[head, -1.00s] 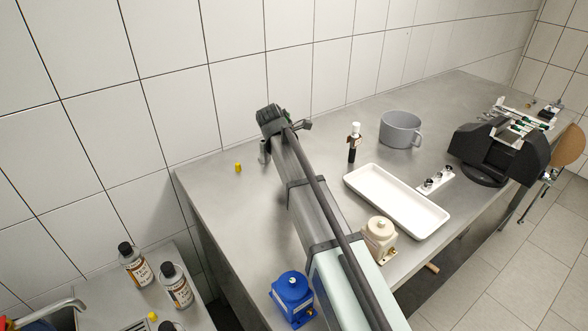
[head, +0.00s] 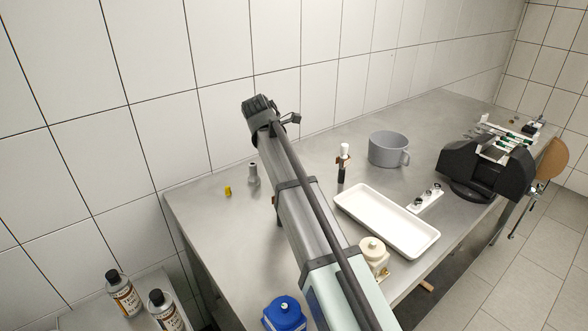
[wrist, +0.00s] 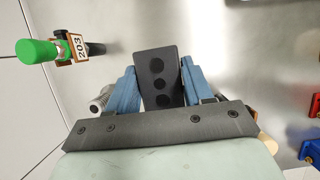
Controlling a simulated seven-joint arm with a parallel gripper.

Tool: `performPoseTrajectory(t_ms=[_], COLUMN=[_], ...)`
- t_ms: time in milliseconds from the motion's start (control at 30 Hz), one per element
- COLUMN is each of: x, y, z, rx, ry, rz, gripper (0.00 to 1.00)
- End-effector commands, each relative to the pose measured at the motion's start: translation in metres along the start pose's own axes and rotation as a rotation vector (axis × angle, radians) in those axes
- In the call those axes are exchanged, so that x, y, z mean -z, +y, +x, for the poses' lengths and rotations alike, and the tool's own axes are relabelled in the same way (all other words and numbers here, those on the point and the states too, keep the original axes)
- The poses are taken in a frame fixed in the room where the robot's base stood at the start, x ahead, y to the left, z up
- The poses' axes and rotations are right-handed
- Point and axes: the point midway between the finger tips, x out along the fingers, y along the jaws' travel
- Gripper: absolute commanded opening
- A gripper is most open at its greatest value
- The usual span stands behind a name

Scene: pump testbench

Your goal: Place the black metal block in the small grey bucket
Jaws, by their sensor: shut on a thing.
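The black metal block (wrist: 159,78), with several round dark holes in its face, sits between the two blue fingers of my gripper (wrist: 158,88) in the wrist view. The fingers are shut on it from both sides. The small grey bucket (head: 388,150), round with a side handle, stands upright on the bench near the back wall in the head view. It is right of my arm and its inside looks empty from here. In the head view my arm hides the block and most of the gripper. I cannot make out the bucket in the wrist view.
A white tray (head: 387,222), a white-capped bottle (head: 343,165) and a cream pump part (head: 373,255) stand right of my arm. A black machine (head: 487,168) is farther right. A grey cylinder (head: 253,175) and yellow piece (head: 228,190) are left. A green-capped item (wrist: 38,51) shows in the wrist view.

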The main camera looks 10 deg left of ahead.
Motion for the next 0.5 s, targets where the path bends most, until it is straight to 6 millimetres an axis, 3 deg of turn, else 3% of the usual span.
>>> performPoseTrajectory(t_ms=[267,367,500], x=[-0.018,-0.042,-0.093], y=[0.003,0.006,0.009], z=[-0.006,-0.002,0.007], rx=[0.002,0.002,0.002], ry=[0.001,0.003,0.007], rz=[0.001,0.004,0.005], gripper=[0.10,0.10,0.10])
